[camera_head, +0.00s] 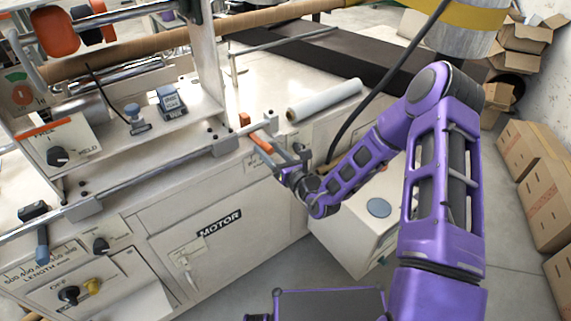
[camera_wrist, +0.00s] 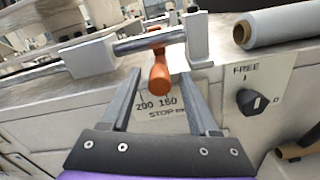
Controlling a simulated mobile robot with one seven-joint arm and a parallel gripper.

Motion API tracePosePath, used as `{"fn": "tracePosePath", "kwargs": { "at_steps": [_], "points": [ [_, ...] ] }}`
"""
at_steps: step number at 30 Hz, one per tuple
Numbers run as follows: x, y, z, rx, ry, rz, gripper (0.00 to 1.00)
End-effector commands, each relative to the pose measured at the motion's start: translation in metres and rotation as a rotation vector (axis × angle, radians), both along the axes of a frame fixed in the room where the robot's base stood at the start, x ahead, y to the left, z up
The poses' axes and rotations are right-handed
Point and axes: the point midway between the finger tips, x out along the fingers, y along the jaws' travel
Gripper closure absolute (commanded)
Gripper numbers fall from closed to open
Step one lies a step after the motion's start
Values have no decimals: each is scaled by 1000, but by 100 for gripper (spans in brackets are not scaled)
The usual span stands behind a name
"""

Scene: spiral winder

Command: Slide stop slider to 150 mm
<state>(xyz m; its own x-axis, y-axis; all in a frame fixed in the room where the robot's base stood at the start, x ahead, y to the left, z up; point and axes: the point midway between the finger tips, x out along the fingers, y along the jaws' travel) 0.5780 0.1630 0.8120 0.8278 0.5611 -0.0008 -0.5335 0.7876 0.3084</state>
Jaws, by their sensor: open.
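The stop slider has an orange handle (camera_wrist: 160,76) on a short metal rod in the wrist view. Below it a scale plate (camera_wrist: 166,112) reads 200, 150 and STOP. The handle's lower end hangs between the 200 and 150 marks, seen at an angle, so its exact reading is unclear. My gripper (camera_wrist: 161,85) is open, with one finger on each side of the handle; contact cannot be told. In the head view the orange handle (camera_head: 262,144) is at the machine's right end, with my gripper (camera_head: 283,152) just in front of it.
The rod ends in white blocks (camera_wrist: 90,57) close to the fingers. A FREE dial (camera_wrist: 252,101) sits on the right in the wrist view. The blue-handled length slider (camera_head: 42,244) is far left. A white roll (camera_head: 325,99) lies behind my gripper. Cardboard boxes (camera_head: 535,185) line the right wall.

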Motion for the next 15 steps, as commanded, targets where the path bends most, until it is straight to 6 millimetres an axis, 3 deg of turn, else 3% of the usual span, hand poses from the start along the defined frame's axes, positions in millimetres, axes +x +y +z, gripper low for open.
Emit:
{"fn": "tracePosePath", "kwargs": {
  "at_steps": [15],
  "points": [
    [-97, -67, 0, 1, 5, -4, 39]
  ]
}}
